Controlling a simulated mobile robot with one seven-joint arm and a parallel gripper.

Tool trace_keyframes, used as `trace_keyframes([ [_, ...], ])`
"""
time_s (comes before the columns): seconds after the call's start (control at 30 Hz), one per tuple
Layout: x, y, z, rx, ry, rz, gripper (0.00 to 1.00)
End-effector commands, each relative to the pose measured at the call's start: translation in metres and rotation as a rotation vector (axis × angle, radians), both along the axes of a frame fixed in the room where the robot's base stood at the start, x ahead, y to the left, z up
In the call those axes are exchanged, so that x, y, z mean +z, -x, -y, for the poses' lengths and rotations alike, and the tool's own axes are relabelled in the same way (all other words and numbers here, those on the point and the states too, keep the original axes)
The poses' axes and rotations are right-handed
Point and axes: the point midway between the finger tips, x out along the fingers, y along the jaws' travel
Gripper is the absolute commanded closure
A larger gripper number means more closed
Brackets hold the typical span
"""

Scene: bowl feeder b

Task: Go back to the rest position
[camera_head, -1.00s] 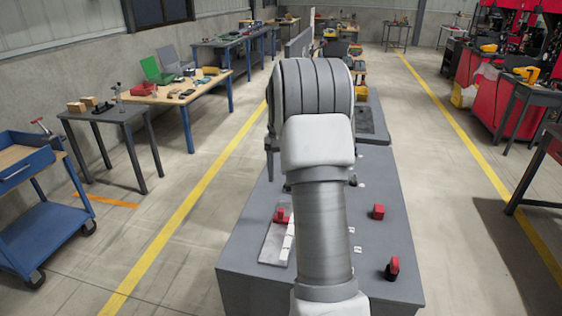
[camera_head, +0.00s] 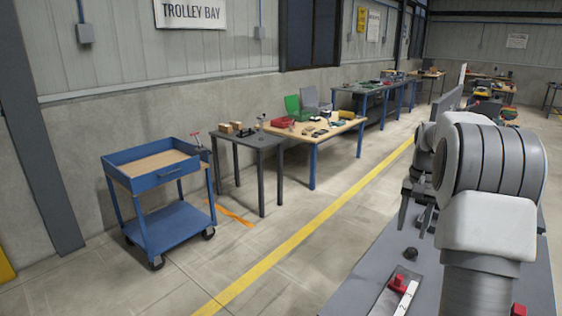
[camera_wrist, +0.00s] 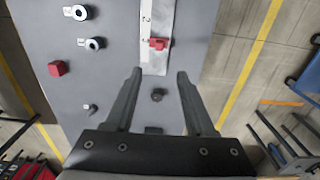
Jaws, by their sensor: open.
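My gripper (camera_head: 420,205) hangs at the right of the head view, beside my arm and above a grey bench top (camera_head: 370,258). In the wrist view my gripper (camera_wrist: 157,74) has its two dark fingers wide apart, with nothing held between them. Below it the grey bench top (camera_wrist: 105,25) carries a pale strip (camera_wrist: 159,25) with a red piece (camera_wrist: 158,43) on it. A small dark knob (camera_wrist: 158,95) shows between the fingers, on the bench below.
A red block (camera_wrist: 57,68) and two round pieces with white tops (camera_wrist: 95,44) (camera_wrist: 79,12) lie on the bench. A blue trolley (camera_head: 155,170), a dark table (camera_head: 250,137) and a wooden-topped table (camera_head: 318,128) stand along the wall. The floor along the yellow line (camera_head: 300,235) is clear.

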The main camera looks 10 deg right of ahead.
Motion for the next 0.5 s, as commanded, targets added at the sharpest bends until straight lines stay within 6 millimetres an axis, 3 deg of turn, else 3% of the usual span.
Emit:
trace_keyframes([
  [0.23,0.039,0.014,-0.046,0.1,0.029,0.055,0.45],
  [0.5,0.08,0.049,-0.112,0.25,0.068,0.133,0.45],
])
